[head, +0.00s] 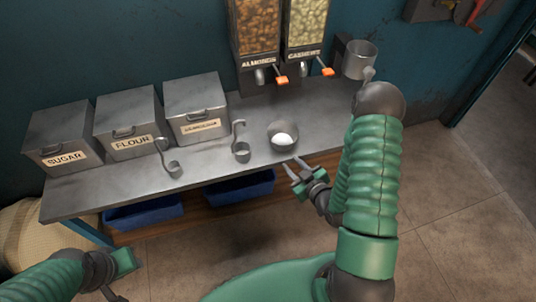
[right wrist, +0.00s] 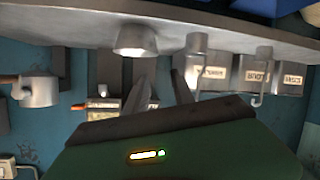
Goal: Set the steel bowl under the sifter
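The small steel bowl (head: 283,136) stands upright near the front edge of the steel counter, with something white inside. It also shows upside down in the right wrist view (right wrist: 134,40). The sifter looks to be the metal cup (head: 360,60) mounted at the back right; it shows at the left of the right wrist view (right wrist: 38,90). My right gripper (head: 294,165) is open and empty, just in front of the bowl and apart from it. My left gripper (head: 119,280) is low at the bottom left, away from the counter; its fingers are unclear.
Sugar (head: 63,141) and flour (head: 126,122) bins and a third bin (head: 196,110) stand on the left of the counter (head: 95,188). Two ladles (head: 172,168) (head: 241,152) stand left of the bowl. Almond (head: 255,30) and cashew (head: 305,28) dispensers hang behind. Counter right of the bowl is clear.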

